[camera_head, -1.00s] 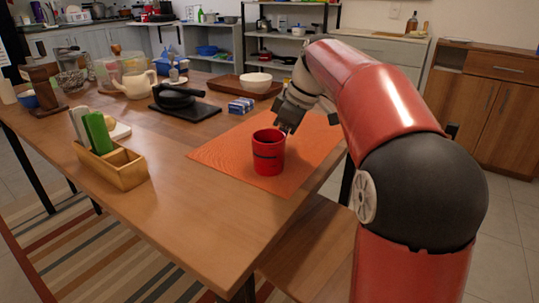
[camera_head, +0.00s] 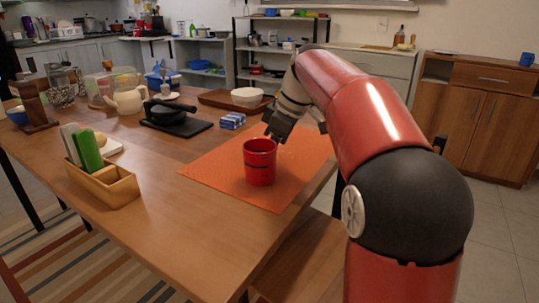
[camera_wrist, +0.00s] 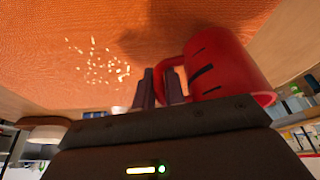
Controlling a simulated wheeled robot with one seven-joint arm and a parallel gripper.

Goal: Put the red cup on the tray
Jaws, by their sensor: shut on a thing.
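The red cup (camera_head: 260,163) is upright over the orange mat, and seems to be a little above it. In the wrist view the cup (camera_wrist: 225,65) is at the right, with its handle at my fingers. My gripper (camera_wrist: 158,88) is shut on the handle. In the head view my gripper (camera_head: 279,137) is behind the cup, and its fingertips are partly hidden. The brown wooden tray (camera_head: 214,98) lies at the back of the table with a white bowl (camera_head: 247,97) on it.
The orange mat (camera_head: 215,168) has pale bits scattered on it. A black pan on a dark board (camera_head: 178,130) is left of the box. A wooden caddy (camera_head: 105,187) stands at the front left.

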